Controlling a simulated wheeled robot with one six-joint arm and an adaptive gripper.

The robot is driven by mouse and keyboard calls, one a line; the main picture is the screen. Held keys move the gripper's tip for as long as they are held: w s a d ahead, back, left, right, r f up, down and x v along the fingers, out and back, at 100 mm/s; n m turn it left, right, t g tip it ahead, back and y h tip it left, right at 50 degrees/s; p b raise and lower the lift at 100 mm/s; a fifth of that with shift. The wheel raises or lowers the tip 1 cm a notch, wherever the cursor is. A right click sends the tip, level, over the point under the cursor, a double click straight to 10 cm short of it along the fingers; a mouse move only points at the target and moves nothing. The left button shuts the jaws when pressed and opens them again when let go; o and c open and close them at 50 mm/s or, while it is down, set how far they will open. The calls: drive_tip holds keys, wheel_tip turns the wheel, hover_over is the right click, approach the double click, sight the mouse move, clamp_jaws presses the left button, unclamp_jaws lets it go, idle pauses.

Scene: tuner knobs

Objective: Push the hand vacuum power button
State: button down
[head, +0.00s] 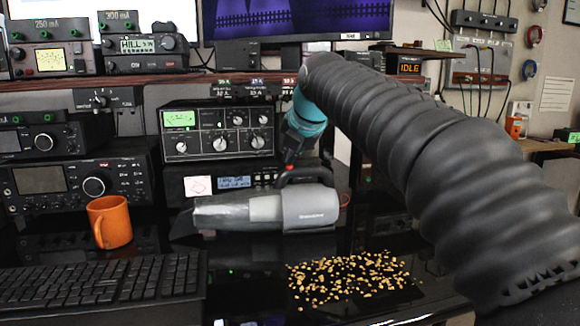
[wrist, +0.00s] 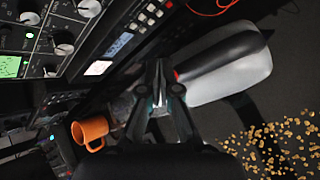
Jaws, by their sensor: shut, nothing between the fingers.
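The hand vacuum (head: 268,209) lies on the dark desk in the head view, its clear nozzle pointing left and its dark handle on top. In the wrist view its pale body and dark handle (wrist: 225,62) are right of my fingers. A small red spot, which looks like the power button (wrist: 177,75), shows at the handle's near end, close beside my fingertips. My gripper (wrist: 160,66) is shut and empty, just above the vacuum's handle. In the head view its tip is small and dark, so I cannot tell whether it touches the button.
An orange mug (head: 110,222) stands left of the vacuum. A keyboard (head: 100,281) lies at front left. Scattered tan pieces (head: 345,278) lie on the desk at front right. Radio units with knobs (head: 218,131) stand close behind the vacuum.

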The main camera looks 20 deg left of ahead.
sight(291, 166)
drive_tip(key=shift+f, duration=0.15)
idle(0.3)
drive_tip(key=shift+r+p, duration=0.6)
drive_tip(key=shift+r, duration=0.05)
wheel_tip(291, 166, up, 4)
drive_tip(key=p, duration=0.4)
drive_tip(key=shift+a+r+p, duration=0.1)
drive_tip(key=shift+r+p, duration=0.25)
drive_tip(key=shift+r, duration=0.6)
